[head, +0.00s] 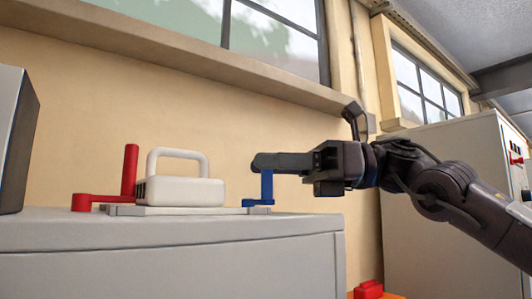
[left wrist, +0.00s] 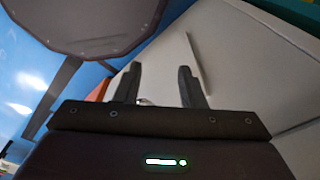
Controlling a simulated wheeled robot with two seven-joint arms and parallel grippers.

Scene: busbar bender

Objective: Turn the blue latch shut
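The blue latch (head: 267,187) stands at the right end of a grey plate on the cabinet top, with its handle upright on a low blue arm. My right gripper (head: 258,163) reaches in from the right at the top of the blue handle. Its near finger hides the handle's top, so I cannot tell whether it is open or shut on it. A white block with a loop handle (head: 180,191) sits on the plate, left of the latch. My left gripper (left wrist: 161,88) is open and empty in the left wrist view, and is not in the head view.
A red lever (head: 129,172) stands upright at the left end of the plate. The grey cabinet (head: 170,250) carries it all. A dark-sided box (head: 14,140) stands far left. A tall pale cabinet (head: 440,200) with red controls is behind my right arm.

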